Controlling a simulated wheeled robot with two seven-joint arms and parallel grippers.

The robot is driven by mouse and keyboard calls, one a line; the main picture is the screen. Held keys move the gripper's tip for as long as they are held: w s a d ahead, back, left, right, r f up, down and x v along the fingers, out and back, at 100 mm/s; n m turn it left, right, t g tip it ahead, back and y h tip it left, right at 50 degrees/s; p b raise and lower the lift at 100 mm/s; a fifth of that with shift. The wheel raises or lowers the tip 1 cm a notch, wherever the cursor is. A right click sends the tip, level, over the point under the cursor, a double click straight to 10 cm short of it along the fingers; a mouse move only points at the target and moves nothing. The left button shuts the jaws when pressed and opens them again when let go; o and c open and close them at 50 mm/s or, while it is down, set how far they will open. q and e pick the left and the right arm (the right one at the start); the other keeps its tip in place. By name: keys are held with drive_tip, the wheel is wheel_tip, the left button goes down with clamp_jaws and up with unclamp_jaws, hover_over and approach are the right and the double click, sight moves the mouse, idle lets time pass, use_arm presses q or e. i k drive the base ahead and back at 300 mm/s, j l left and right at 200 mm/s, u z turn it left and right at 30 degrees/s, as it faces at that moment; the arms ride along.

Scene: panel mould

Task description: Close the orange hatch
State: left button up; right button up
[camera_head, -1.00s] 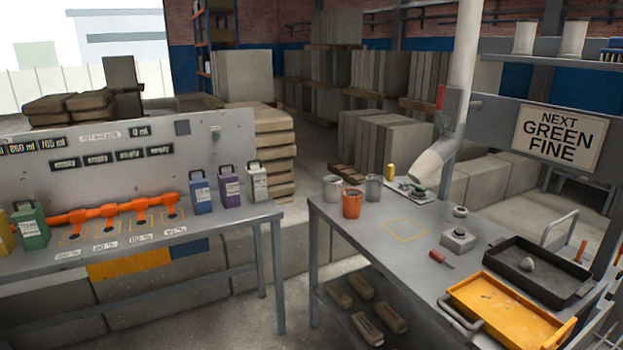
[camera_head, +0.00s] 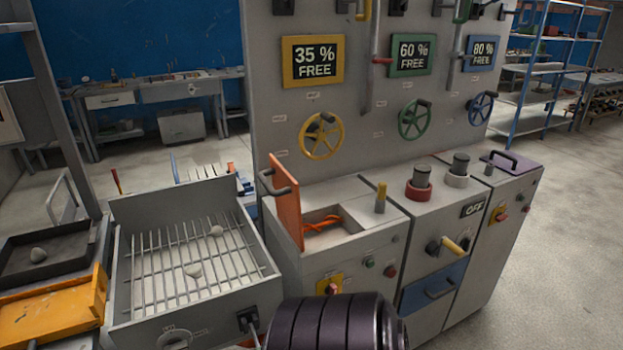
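The orange hatch (camera_head: 287,208) stands upright, open, at the left edge of a square opening in the top of a grey cabinet (camera_head: 345,255). A dark grey handle sticks out on its left side. Orange cables (camera_head: 322,224) show inside the opening. A dark ribbed part of my own arm fills the bottom middle of the view, in front of the cabinet. Neither of my grippers is in view.
A yellow-topped lever (camera_head: 380,197) stands just right of the opening. A red knob (camera_head: 419,183) and a purple lid (camera_head: 505,160) are farther right. A grate box (camera_head: 190,262) stands left of the hatch. A panel with handwheels (camera_head: 320,136) rises behind.

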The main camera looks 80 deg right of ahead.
sight(286, 189)
drive_tip(key=k+z, duration=0.1)
drive_tip(key=z, duration=2.05)
drive_tip(key=i+l+z, duration=0.15)
drive_tip(key=k+j, duration=0.05)
